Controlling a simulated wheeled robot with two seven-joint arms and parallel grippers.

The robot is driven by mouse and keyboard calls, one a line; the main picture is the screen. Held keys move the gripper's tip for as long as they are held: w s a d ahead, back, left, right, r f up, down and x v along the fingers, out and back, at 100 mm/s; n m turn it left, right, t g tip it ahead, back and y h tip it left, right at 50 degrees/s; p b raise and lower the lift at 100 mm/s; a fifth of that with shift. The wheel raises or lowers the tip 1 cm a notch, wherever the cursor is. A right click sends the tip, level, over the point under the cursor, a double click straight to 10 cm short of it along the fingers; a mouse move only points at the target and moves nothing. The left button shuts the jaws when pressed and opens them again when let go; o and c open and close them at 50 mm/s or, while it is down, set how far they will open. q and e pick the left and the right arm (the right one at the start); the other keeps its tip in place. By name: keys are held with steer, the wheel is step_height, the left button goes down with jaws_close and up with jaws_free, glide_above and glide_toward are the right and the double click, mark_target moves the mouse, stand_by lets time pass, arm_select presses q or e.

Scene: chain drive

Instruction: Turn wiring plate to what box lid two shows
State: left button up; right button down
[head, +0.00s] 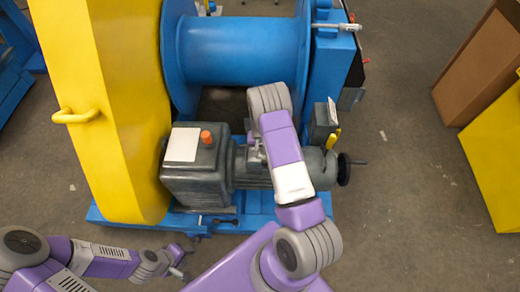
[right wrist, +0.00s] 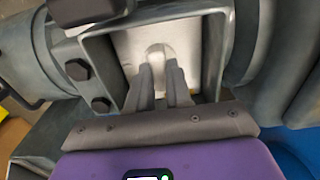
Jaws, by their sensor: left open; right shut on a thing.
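In the right wrist view, a pale metal plate (right wrist: 128,48), seemingly the wiring plate, lies inside a square grey open-topped housing (right wrist: 213,60). My right gripper (right wrist: 160,72) reaches into this housing, its fingers shut on a raised rounded part of the plate. In the head view the right arm's own links hide most of that gripper and the plate over the motor. My left gripper (head: 180,262) is open and empty, low at the left. I cannot tell for sure which part is box lid two; its marking is not readable.
A dark grey gearbox (head: 200,185) carries a white label (head: 183,145) and an orange cap (head: 207,137). A yellow guard (head: 105,100) stands left, a blue drum (head: 240,50) behind. A handwheel (head: 344,169) sticks out right. Floor (head: 420,190) is clear there.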

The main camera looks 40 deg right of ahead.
mark_target(260, 151)
steer(key=c, duration=1)
jaws_free()
steer(key=shift+c, duration=0.2)
steer(key=shift+r, duration=0.1)
step_height(260, 151, up, 7)
steer(key=shift+r+p, duration=0.2)
steer(key=shift+p, duration=0.9)
